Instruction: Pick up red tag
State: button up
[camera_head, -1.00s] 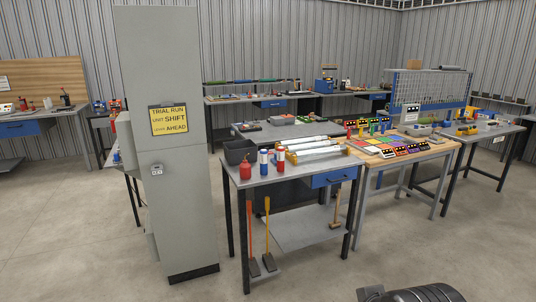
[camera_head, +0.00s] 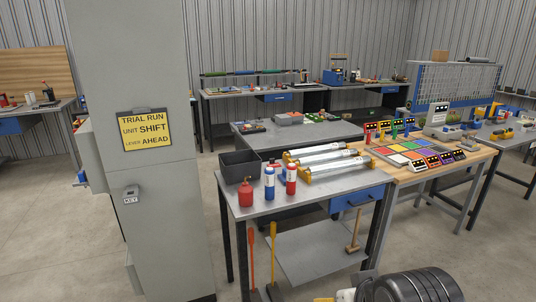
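I cannot pick out a red tag for certain. A black ribbed rounded part (camera_head: 412,288) at the bottom right looks like part of my arm. My gripper's fingers do not show. The bench is well ahead of this part and apart from it.
A tall grey cabinet (camera_head: 140,215) with a yellow sign (camera_head: 146,130) stands close at left.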

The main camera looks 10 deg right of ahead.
aim_at(272, 163)
jog(key=i+l, duration=0.1)
jog(key=i, duration=1.2)
jog(key=i+l+u, duration=0.1)
jog(key=i, duration=0.5)
jog(key=i+l, duration=0.2)
jog(key=i, duration=0.45)
